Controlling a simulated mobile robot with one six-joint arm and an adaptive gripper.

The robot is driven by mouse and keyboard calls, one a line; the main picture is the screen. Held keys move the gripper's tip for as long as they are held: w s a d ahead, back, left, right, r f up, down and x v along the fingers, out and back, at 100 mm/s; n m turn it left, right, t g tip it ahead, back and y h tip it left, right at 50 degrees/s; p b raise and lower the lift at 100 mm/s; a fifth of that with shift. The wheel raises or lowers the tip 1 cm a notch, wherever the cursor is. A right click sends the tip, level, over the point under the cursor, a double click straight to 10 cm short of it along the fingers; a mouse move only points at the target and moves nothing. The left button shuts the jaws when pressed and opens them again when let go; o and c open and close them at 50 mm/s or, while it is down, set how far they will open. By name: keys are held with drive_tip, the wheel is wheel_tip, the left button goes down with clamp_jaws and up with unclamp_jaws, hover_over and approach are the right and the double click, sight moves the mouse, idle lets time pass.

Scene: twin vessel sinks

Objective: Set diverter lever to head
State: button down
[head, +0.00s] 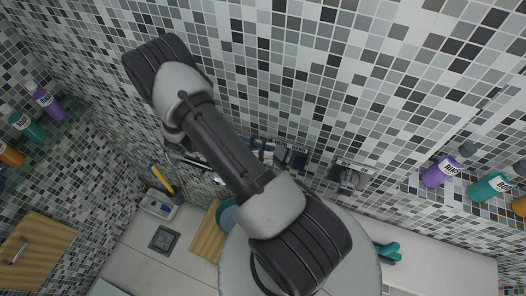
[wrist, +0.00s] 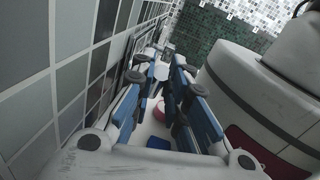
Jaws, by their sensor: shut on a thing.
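My gripper (wrist: 165,68) fills the middle of the wrist view, with its blue-and-grey fingers reaching along the tiled wall. It is shut on a small pale piece between the fingertips, which I take to be the diverter lever (wrist: 161,62); its shape and setting are mostly hidden. In the head view my forearm crosses the middle, and blue-and-grey finger parts (head: 264,150) show just past it, close against the wall. Dark fittings (head: 297,160) sit on the wall beside them. Which way the lever points cannot be told.
A grey wall plate with a knob (head: 350,178) is to the right. Purple (head: 440,172) and teal (head: 488,187) bottles stand at the far right, more bottles at the left. A yellow-handled thing (head: 163,181) and a wooden board (head: 210,234) lie below. My body stands close to the wall.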

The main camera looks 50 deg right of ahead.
drive_tip(key=c, duration=1.8)
unclamp_jaws()
drive_tip(key=shift+c, duration=0.2)
drive_tip(key=v, duration=0.7)
drive_tip(key=shift+w, duration=0.25)
drive_tip(key=shift+a, duration=0.1)
